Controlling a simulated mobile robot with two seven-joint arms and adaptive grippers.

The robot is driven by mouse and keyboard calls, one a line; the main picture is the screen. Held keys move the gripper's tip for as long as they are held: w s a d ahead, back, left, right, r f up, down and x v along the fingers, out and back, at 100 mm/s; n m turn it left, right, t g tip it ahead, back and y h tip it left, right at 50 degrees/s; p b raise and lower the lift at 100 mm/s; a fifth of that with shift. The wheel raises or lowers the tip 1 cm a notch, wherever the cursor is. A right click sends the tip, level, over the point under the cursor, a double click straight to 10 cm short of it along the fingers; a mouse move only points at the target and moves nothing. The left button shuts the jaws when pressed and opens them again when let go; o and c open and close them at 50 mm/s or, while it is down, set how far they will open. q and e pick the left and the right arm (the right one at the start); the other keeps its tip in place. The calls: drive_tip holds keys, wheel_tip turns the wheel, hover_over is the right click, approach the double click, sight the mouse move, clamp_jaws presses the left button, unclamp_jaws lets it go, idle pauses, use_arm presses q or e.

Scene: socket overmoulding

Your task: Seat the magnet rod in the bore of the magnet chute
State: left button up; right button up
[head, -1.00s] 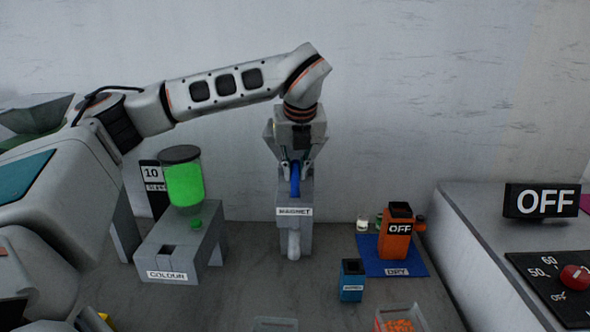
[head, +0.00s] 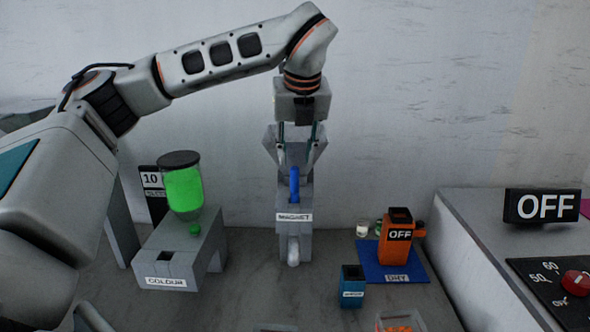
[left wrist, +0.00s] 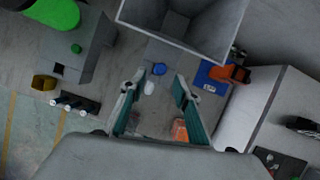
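The blue magnet rod (head: 294,184) stands upright in the grey magnet chute (head: 294,240), its upper part showing above the MAGNET label. Its lower end is hidden, so its depth in the bore cannot be told. In the left wrist view the rod shows as a small blue end (left wrist: 159,69), beyond the fingertips. My left gripper (head: 299,138) points down above the rod, apart from it. Its fingers are spread and empty, as the left wrist view (left wrist: 156,92) also shows. My right gripper is in neither view.
The chute's flared hopper (left wrist: 185,28) stands close behind the fingers. The colour stand (head: 178,250) with its green jar (head: 184,188) is at left. An orange dryer (head: 397,240) on a blue mat and a blue container (head: 352,287) are at right.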

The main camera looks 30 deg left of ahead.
use_arm(q)
drive_tip(key=shift+v, duration=2.4)
